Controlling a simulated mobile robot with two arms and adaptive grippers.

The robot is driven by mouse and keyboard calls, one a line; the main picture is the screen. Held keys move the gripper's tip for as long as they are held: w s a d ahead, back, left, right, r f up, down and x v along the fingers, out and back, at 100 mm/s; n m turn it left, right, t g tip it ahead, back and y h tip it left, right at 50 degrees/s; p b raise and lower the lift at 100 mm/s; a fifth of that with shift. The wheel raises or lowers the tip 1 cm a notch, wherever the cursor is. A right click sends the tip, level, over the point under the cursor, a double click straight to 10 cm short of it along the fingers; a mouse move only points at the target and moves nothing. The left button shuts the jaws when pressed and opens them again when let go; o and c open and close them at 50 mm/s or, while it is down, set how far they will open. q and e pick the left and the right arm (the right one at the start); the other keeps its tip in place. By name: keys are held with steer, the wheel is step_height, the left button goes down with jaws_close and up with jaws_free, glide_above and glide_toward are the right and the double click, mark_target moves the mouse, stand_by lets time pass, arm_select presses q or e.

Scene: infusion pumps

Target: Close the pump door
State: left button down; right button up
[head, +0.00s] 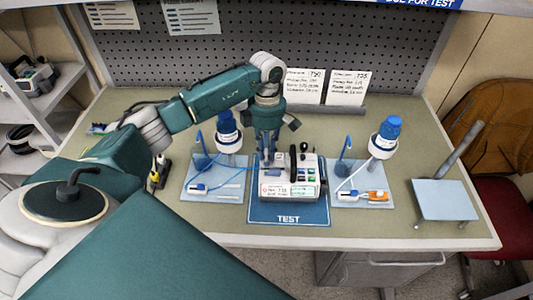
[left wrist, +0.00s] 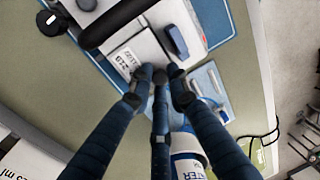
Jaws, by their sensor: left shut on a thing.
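The infusion pump (head: 305,172) stands on the blue TEST mat (head: 288,218) at the middle of the bench. Its white front carries a label and a lit green screen. My left gripper (head: 268,160) reaches down over the pump's left part, where its fingers hide some of the pump. In the left wrist view my left gripper (left wrist: 162,78) has its fingers drawn together at the edge of a white labelled panel (left wrist: 135,55), which looks like the pump door, beside a blue latch-like piece (left wrist: 177,40). How far the door stands open is hard to tell. My right gripper is out of view.
Trays with blue-capped bottles stand left (head: 228,130) and right (head: 384,138) of the pump, with tubing and clips. A pale blue plate with a post (head: 445,199) stands at the right. The pegboard wall (head: 350,45) closes off the back.

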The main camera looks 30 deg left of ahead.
arm_select(q)
steer(key=shift+s+f+t+y+b, duration=0.15)
steer(key=shift+f+t+y+b, duration=0.25)
steer(key=shift+b, duration=0.65)
steer(key=shift+s+d+f+t+b, duration=0.1)
steer(key=shift+t+b, duration=0.3)
steer(key=shift+b, duration=0.05)
steer(key=c, duration=1.7)
jaws_free()
steer(key=shift+o, duration=0.2)
